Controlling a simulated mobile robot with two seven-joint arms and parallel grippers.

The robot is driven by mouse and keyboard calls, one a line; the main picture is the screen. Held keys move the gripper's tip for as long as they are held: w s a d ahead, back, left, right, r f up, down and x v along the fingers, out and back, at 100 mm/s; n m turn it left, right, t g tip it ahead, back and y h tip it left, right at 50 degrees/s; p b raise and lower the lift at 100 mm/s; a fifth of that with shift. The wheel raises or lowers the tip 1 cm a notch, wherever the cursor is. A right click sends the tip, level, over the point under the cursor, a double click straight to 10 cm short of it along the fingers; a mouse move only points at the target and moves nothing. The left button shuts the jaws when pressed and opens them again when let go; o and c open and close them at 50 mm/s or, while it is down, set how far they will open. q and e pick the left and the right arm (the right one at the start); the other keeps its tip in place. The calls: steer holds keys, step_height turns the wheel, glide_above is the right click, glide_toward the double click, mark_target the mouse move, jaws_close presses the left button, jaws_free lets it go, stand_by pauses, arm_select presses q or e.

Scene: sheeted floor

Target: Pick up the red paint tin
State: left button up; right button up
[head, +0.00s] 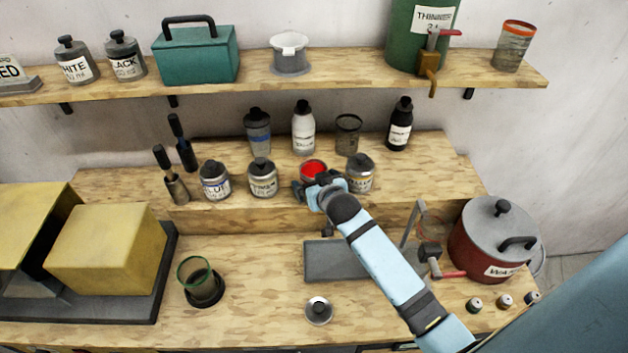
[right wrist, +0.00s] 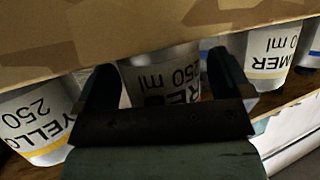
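The red paint tin (head: 313,169) stands open on the raised wooden tier, its bright red paint showing at the top. My right gripper (head: 320,187) is at its front, hiding most of its body. In the right wrist view the tin (right wrist: 160,80), labelled "RE…" and "250 ml", appears upside down between the two dark fingers of my right gripper (right wrist: 163,65). The fingers are apart, with a visible gap between the tin and the right-hand finger. My left gripper is not in view.
Several bottles stand behind. Below lie a grey tray (head: 333,262), a green-rimmed cup (head: 200,281) and a red-sided pot (head: 495,240).

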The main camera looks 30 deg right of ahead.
steer(key=c, duration=1)
steer(key=shift+c, duration=0.2)
